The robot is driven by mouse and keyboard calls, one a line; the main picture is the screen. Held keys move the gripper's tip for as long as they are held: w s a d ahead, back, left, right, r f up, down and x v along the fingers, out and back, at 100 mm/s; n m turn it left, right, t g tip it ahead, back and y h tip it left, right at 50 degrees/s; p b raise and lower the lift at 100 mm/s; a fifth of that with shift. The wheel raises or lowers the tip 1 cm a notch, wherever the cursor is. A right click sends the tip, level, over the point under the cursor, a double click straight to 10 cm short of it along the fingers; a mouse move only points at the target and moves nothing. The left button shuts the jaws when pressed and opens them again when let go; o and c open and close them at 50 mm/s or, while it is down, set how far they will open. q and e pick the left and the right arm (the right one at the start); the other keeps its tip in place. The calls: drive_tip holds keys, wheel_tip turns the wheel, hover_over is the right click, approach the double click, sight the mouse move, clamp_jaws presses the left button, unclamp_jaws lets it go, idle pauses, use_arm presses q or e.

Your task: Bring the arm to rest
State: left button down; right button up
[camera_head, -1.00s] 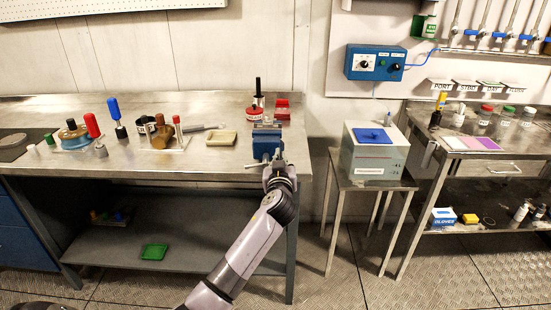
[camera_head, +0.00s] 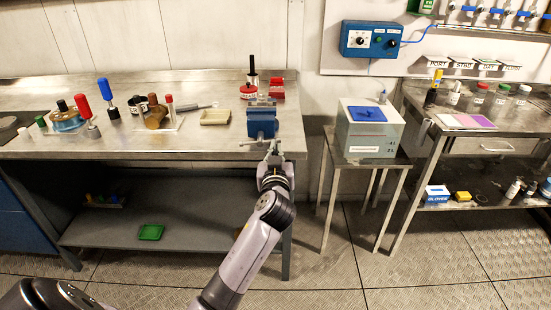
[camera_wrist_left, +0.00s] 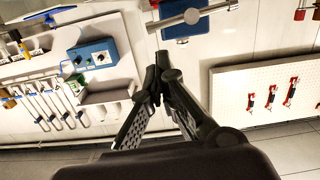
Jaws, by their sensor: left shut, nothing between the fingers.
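My left gripper (camera_head: 273,153) is in front of the bench's front right corner, just below the blue vise (camera_head: 262,123) in the head view. Its fingers are shut and empty. In the left wrist view the closed fingers (camera_wrist_left: 161,68) point toward the vise (camera_wrist_left: 181,18) and its metal bar, with a small gap showing. My left arm reaches up from the bottom of the head view. My right gripper is not in view.
The steel bench (camera_head: 200,147) carries several tools and a beige tray (camera_head: 215,117). A grey box with a blue top (camera_head: 370,130) stands on a small table to the right. A green tray (camera_head: 150,232) lies on the lower shelf. Floor between the tables is open.

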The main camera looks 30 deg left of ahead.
use_arm(q)
drive_tip(key=s+d+f+m+g+h, duration=0.2)
drive_tip(key=s+d+f, duration=0.25)
drive_tip(key=f, duration=0.95)
drive_tip(key=s+d+f+m+g+h, duration=0.25)
drive_tip(key=s+f, duration=0.25)
drive_tip(key=f, duration=1)
drive_tip(key=s+d+f+m+g+h, duration=0.25)
drive_tip(key=s+d+f, duration=0.2)
drive_tip(key=f, duration=0.95)
drive_tip(key=s+d+f+m+g+h, duration=0.15)
drive_tip(key=s+f+g, duration=0.25)
drive_tip(key=s+f, duration=1.35)
drive_tip(key=s+f+g, duration=0.1)
drive_tip(key=s+f, duration=0.1)
drive_tip(key=s, duration=0.9)
drive_tip(key=s+f+g, duration=0.2)
drive_tip(key=s, duration=0.9)
drive_tip(key=shift+s+a+m, duration=0.3)
drive_tip(key=shift+a+m, duration=0.05)
drive_tip(key=shift+a, duration=0.05)
drive_tip(key=shift+f+h, duration=0.1)
drive_tip(key=shift+h, duration=0.15)
